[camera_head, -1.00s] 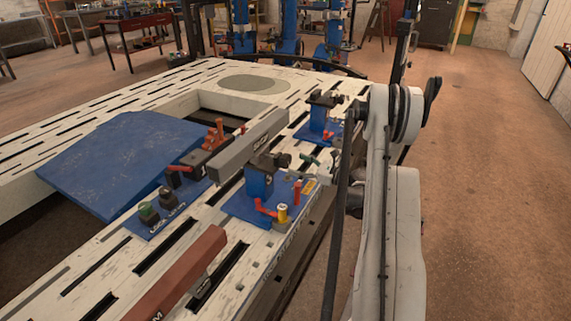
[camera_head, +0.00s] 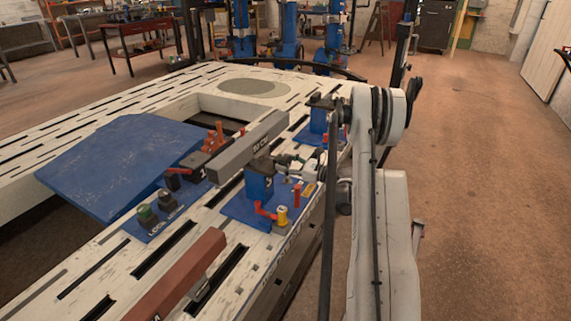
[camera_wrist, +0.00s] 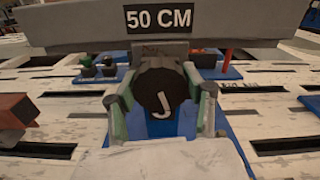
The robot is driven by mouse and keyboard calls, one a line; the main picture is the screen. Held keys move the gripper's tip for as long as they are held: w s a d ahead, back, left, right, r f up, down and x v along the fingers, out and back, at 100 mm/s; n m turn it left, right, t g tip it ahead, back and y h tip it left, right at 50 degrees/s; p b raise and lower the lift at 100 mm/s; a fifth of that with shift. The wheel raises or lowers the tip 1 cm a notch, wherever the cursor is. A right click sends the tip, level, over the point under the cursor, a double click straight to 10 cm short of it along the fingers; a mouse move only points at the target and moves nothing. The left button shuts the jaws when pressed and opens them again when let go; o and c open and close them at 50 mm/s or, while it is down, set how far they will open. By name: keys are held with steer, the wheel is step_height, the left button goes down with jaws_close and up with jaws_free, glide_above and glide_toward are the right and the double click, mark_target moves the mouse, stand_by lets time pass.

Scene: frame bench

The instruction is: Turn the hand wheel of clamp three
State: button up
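A blue clamp (camera_head: 260,183) with a pale number, too small to read surely, stands on a blue plate beside the grey bar. Its dark round hand wheel (camera_wrist: 160,92), with a white hook-shaped mark, faces my wrist camera. My gripper (camera_wrist: 162,108) is open, with one finger on each side of the wheel. I cannot tell whether the fingers touch it. In the head view my gripper (camera_head: 290,163) is small and partly hidden, reaching to the clamp from the right.
The grey bar (camera_head: 235,152), marked 50 CM in the wrist view, lies just behind the wheel. Red and yellow fittings (camera_head: 282,215) stand on the plate. Another blue clamp (camera_head: 318,122) stands farther back. A red-brown bar (camera_head: 180,275) lies in front. The floor at right is clear.

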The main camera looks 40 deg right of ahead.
steer(key=c, duration=0.4)
steer(key=shift+n+b, duration=0.35)
steer(key=shift+n, duration=0.45)
steer(key=o, duration=1.2)
steer(key=v, duration=1.2)
